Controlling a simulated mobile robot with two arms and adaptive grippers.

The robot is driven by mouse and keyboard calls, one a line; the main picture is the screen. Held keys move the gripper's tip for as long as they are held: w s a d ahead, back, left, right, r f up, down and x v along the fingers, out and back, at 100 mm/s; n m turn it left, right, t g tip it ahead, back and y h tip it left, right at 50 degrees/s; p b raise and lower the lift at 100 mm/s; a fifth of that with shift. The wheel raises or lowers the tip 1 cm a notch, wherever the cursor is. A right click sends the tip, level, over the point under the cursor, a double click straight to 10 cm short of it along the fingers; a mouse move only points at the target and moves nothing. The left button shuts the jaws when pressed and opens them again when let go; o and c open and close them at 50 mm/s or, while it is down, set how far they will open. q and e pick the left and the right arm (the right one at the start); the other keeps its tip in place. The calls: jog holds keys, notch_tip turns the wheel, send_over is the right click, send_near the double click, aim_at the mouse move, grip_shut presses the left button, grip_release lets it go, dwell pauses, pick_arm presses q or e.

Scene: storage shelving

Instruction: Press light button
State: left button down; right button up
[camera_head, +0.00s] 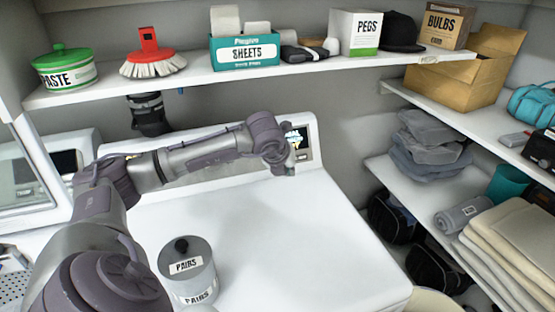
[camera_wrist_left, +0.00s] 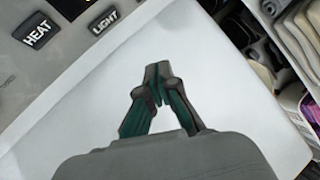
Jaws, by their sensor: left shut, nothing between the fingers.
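The dark button labelled LIGHT (camera_wrist_left: 104,20) is on the grey control panel at the top of the left wrist view. A button labelled HEAT (camera_wrist_left: 36,33) is to its left. My left gripper (camera_wrist_left: 158,72) is shut and empty, its fingertips over the white machine top and apart from the LIGHT button. In the head view the left gripper (camera_head: 289,169) is near the machine's back panel, in front of a small screen (camera_head: 298,142). My arm hides part of the panel there. My right gripper is in neither view.
A grey canister labelled PAIRS (camera_head: 197,283) stands on the white machine top (camera_head: 310,240), left of the middle. A shelf (camera_head: 200,78) with a green-lidded paste tub (camera_head: 65,68), brush (camera_head: 151,58) and boxes runs above. Side shelves at right hold folded cloths (camera_head: 515,245). The machine top's right part is clear.

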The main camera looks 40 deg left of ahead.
pick_arm(q)
jog(key=shift+s, duration=0.1)
jog(key=shift+w+a+f, duration=0.15)
jog(key=shift+w+a, duration=0.05)
jog(key=w+a+f, duration=0.2)
jog(key=a, duration=0.1)
jog(key=w+a+f+b, duration=0.1)
jog(key=a, duration=0.1)
jog(key=shift+a, duration=0.15)
jog(key=shift+w+a+f+b, duration=0.25)
jog(key=shift+a+b, duration=0.1)
jog(key=shift+a, duration=0.35)
dwell(0.7)
